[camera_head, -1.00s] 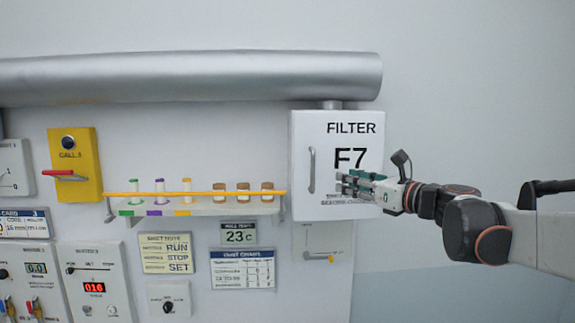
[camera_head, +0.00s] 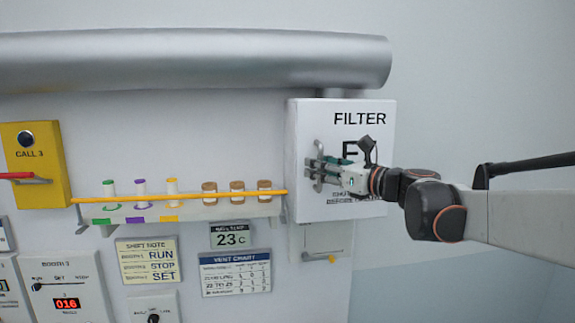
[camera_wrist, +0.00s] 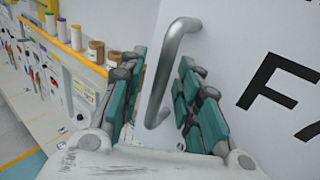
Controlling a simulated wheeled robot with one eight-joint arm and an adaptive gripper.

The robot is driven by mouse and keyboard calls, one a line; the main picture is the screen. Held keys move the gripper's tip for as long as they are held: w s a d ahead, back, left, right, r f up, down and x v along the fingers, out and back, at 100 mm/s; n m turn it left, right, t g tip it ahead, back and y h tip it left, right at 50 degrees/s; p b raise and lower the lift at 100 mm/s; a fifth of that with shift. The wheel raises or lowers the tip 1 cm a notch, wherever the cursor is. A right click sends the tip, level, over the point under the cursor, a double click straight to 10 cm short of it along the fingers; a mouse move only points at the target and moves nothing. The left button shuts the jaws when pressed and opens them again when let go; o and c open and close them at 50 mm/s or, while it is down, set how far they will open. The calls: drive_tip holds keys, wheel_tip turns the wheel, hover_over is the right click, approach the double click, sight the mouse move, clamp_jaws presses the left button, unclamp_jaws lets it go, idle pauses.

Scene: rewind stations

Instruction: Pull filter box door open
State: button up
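The white filter box door (camera_head: 358,190), lettered FILTER, is on the wall at the right of the head view and looks shut. Its grey vertical bar handle (camera_head: 319,150) is on the door's left side. In the wrist view the handle (camera_wrist: 172,62) rises between the two sets of teal fingers. My gripper (camera_head: 322,168) is at the handle, with its fingers open on either side of it. In the wrist view my gripper (camera_wrist: 155,95) shows gaps between the fingers and the bar. The arm covers part of the door lettering.
A shelf with a yellow rail (camera_head: 180,199) holding several vials and spools is left of the box. A silver pipe (camera_head: 200,62) runs above. A small panel (camera_head: 326,238) is below the box. Clear wall lies to the right.

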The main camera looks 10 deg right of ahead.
drive_tip(key=shift+w+a, duration=0.1)
drive_tip(key=shift+w, duration=0.1)
drive_tip(key=shift+s+r, duration=0.1)
drive_tip(key=shift+s, duration=0.05)
drive_tip(key=shift+c, duration=0.2)
clamp_jaws()
